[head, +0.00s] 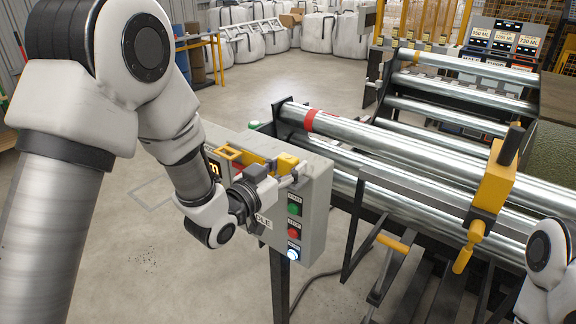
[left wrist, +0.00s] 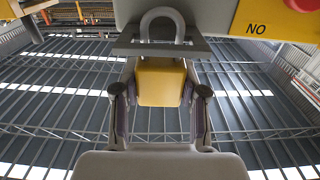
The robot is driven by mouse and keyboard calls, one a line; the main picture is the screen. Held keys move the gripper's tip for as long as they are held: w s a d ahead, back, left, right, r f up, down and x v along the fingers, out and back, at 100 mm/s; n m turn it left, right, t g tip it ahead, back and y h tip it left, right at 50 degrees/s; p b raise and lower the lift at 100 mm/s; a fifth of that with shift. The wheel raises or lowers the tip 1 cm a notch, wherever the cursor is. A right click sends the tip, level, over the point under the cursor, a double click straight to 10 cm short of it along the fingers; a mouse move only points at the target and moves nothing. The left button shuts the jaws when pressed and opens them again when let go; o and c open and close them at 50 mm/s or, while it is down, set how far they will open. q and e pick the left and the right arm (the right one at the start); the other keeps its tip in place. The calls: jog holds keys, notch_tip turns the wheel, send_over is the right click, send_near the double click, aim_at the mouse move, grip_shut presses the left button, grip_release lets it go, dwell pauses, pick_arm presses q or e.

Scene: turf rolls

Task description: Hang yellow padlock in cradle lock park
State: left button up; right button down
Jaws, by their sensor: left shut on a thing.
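The yellow padlock (left wrist: 161,82) is in the left wrist view, its grey shackle (left wrist: 162,14) pointing up in the picture. My left gripper (left wrist: 160,100) is shut on its body, a finger on each side. A dark grey bracket (left wrist: 124,44), apparently the cradle lock park, spans the view at the foot of the shackle, just above the body. I cannot tell whether the padlock rests in it. In the head view my left gripper (head: 290,175) is at the top edge of the grey control box (head: 319,210). My right gripper is not in view.
The box front has green (head: 294,209) and red (head: 293,231) buttons. A yellow plate marked NO (left wrist: 262,24) is close on the right in the left wrist view. Long steel rollers (head: 400,150) lie right of the box. Open floor lies to the left.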

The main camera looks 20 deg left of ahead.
pick_arm(q)
jog(key=shift+f+b, duration=0.45)
jog(key=shift+f, duration=0.15)
jog(key=o, duration=1.3)
jog(key=v, duration=0.7)
jog(key=shift+s+a+r, duration=0.1)
jog(key=shift+s, duration=0.15)
